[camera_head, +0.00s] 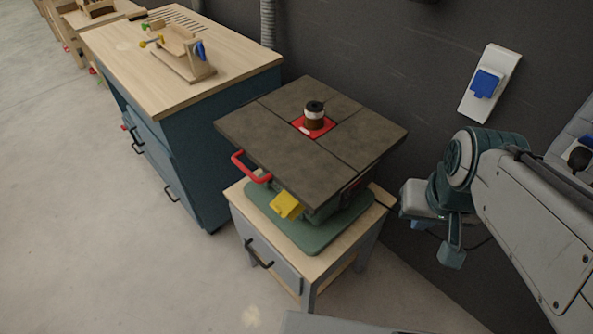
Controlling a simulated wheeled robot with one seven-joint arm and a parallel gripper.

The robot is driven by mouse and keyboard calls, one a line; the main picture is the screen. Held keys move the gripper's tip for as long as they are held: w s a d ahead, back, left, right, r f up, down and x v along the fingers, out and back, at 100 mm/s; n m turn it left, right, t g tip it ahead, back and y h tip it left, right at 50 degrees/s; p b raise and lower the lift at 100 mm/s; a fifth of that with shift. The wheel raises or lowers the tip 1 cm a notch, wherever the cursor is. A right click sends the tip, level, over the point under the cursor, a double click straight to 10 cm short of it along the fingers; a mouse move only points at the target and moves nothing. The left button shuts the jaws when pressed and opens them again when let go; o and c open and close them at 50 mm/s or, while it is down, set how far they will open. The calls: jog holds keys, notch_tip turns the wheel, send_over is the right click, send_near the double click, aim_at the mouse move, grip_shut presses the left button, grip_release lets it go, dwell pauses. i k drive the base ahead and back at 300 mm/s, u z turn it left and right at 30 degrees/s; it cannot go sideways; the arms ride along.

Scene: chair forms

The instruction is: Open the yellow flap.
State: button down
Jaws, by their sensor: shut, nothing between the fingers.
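The yellow flap (286,205) is a small tilted plate on the front of the table machine, just below its dark square top (262,151). It sits to the right of the red handle (250,168). What lies behind the flap is hidden, and I cannot tell how far it stands from the body. My gripper (452,256) hangs at the right of the view, shut and empty. It is well to the right of the flap, apart from it and from the machine.
The machine's green base (312,235) stands on a small wooden-topped cabinet (237,197) with a drawer. A blue workbench (112,52) stands at the left. A dark wall (400,70) with a blue-covered socket (484,84) is behind. The floor (110,250) at the front left is clear.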

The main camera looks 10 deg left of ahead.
aim_at(284, 204)
jog(key=z, duration=0.85)
jog(key=k, duration=0.9)
jog(key=u, duration=1.4)
jog(key=i, duration=0.5)
jog(key=u, duration=0.05)
